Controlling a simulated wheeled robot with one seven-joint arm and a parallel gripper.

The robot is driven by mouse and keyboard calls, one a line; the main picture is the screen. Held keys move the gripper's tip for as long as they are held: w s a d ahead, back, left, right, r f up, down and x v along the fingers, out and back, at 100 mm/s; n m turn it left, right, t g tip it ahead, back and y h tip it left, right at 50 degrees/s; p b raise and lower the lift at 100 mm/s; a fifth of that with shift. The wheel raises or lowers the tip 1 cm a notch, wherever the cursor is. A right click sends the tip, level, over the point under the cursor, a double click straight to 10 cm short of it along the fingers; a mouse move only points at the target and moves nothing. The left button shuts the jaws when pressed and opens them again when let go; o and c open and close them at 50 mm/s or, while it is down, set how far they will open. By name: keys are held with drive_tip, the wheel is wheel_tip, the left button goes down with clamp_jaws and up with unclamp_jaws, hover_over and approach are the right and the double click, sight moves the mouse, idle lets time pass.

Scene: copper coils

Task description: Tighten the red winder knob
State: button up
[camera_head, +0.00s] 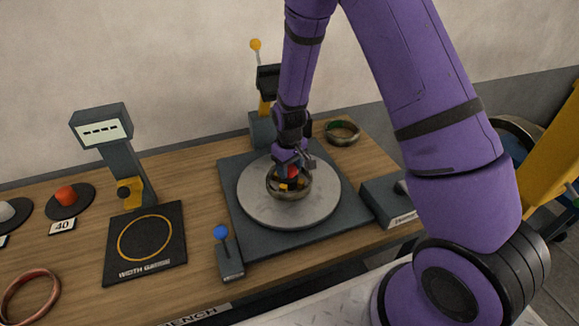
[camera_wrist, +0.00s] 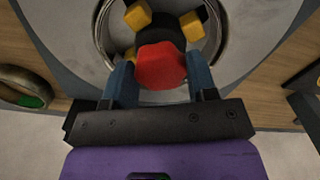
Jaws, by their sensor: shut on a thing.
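The red winder knob (camera_wrist: 161,66) is at the middle of the wrist view, on a dark hub with yellow blocks (camera_wrist: 138,15) around it. In the head view the knob (camera_head: 292,172) shows only in part, beneath my gripper. My gripper (camera_wrist: 161,82) has its two blue-grey fingers on either side of the knob and is shut on it. It points down over the round grey turntable (camera_head: 258,209). A metal ring or coil (camera_head: 289,194) encircles the hub. The exact finger contact is partly hidden in the head view.
A blue-tipped lever (camera_head: 222,233) stands in front of the turntable, a yellow-tipped lever (camera_head: 256,46) behind. A width gauge (camera_head: 145,262) with a display post (camera_head: 101,129) is at left. A copper coil (camera_head: 31,297) lies front left; a green-marked coil (camera_head: 342,132) lies behind right.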

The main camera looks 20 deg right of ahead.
drive_tip(key=m, duration=0.4)
drive_tip(key=shift+m, duration=0.3)
drive_tip(key=m, duration=0.3)
drive_tip(key=shift+a+m, duration=0.1)
drive_tip(key=shift+m, duration=0.2)
drive_tip(key=m, duration=0.8)
drive_tip(key=shift+m, duration=0.3)
drive_tip(key=o, duration=0.9)
wheel_tip(320, 180, up, 11)
drive_tip(key=shift+f, duration=0.1)
